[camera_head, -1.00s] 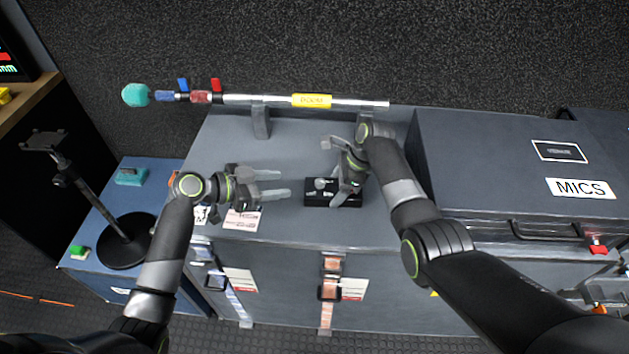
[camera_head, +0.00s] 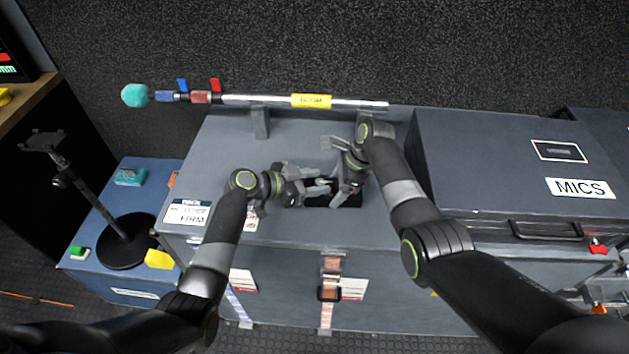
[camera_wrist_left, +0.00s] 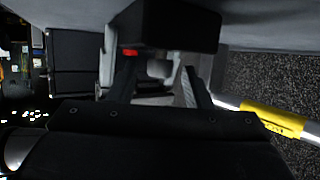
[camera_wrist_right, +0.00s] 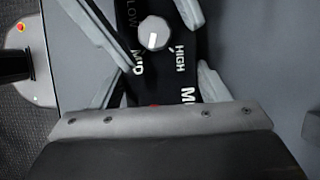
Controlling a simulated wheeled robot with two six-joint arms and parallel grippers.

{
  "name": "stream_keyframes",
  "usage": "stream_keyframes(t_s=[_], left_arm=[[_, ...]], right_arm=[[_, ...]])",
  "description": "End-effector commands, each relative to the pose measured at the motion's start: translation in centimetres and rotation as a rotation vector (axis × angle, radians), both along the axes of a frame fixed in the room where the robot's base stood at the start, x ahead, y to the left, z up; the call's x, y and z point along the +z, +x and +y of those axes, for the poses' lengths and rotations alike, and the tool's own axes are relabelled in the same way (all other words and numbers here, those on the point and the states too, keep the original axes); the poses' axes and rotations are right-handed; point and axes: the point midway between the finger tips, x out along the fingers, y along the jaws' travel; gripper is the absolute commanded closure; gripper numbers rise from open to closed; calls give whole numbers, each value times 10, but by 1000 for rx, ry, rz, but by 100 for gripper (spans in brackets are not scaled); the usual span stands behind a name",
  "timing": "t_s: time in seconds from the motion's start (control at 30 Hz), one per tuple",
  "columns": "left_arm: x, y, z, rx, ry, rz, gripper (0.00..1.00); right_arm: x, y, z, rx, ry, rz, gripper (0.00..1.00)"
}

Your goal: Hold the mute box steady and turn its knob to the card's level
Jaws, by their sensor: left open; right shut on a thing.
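The black mute box (camera_head: 318,201) lies on the grey case top, mostly hidden by my grippers. The right wrist view shows its grey knob (camera_wrist_right: 154,33) and LOW, MID and HIGH labels. The knob's white mark lies near vertical there, on the side of MID and HIGH; its exact setting is unclear. My right gripper (camera_head: 345,187) is shut on the box. My left gripper (camera_head: 321,187) is open at the box's left part. In the left wrist view the knob (camera_wrist_left: 159,68) appears between its fingers, with contact unclear. A white card (camera_head: 187,212) lies at the left front; I read "FIRM".
A boom pole (camera_head: 245,100) rests on supports along the back. A tall MICS case (camera_head: 480,170) stands right of the work area. A stand (camera_head: 122,250) and a blue case are at the left. Case top is free between the card and the boom.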

Motion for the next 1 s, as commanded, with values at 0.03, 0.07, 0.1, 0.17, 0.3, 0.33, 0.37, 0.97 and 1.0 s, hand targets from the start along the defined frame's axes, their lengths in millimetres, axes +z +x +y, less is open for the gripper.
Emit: stream_keyframes(t_s=[0.03,0.07,0.1,0.17,0.3,0.33,0.37,0.97,1.0], left_arm=[[0,0,0,0,0,0,55],[0,0,0,0,0,0,55],[0,0,0,0,0,0,61],[0,0,0,0,0,0,68],[0,0,0,0,0,0,87],[0,0,0,0,0,0,91],[0,0,0,0,0,0,95],[-1,-5,-4,327,0,3,100],[-2,-5,-4,349,0,4,100]], right_arm=[[0,0,0,0,0,0,63],[0,0,0,0,0,0,63],[0,0,0,0,0,0,63],[0,0,0,0,0,0,63],[0,0,0,0,0,0,63],[0,0,0,0,0,0,63],[0,0,0,0,0,0,63],[0,0,1,1,1,1,63],[0,0,1,1,1,1,63]])
